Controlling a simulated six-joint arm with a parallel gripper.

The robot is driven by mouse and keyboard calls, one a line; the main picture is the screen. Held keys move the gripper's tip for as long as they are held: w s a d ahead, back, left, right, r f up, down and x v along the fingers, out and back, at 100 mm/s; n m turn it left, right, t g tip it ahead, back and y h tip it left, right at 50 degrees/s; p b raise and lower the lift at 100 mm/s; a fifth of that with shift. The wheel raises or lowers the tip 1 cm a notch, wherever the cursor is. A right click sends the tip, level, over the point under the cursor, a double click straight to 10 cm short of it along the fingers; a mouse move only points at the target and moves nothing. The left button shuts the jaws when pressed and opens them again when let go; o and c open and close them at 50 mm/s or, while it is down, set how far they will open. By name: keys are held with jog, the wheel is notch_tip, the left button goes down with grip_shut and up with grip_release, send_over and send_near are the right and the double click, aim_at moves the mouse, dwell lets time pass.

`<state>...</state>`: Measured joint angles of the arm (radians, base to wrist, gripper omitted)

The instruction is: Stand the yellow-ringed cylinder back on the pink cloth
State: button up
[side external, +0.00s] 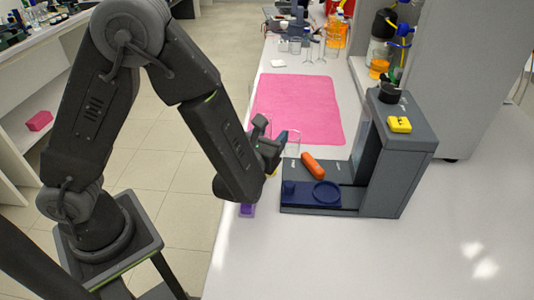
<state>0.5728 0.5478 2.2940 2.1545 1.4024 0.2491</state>
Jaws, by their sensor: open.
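The pink cloth (297,105) lies flat on the white bench behind my gripper. My gripper (277,150) is open, low over the bench between the cloth's near edge and the grey rig. A clear, glass-like cylinder (293,146) shows just beyond the fingers, near the cloth's near edge. A small yellow patch (272,172) shows below the fingers; it may be the cylinder's yellow ring, but I cannot tell. My fingers hide part of this area, and I cannot tell whether they touch the cylinder.
The grey rig (412,132) stands to the right, with a yellow block and black knob on top. On its base are an orange piece (312,166) and a navy plate (308,196). A purple block (247,210) sits at the bench edge. Glassware stands behind the cloth.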

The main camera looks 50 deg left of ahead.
grip_shut()
dwell(0.3)
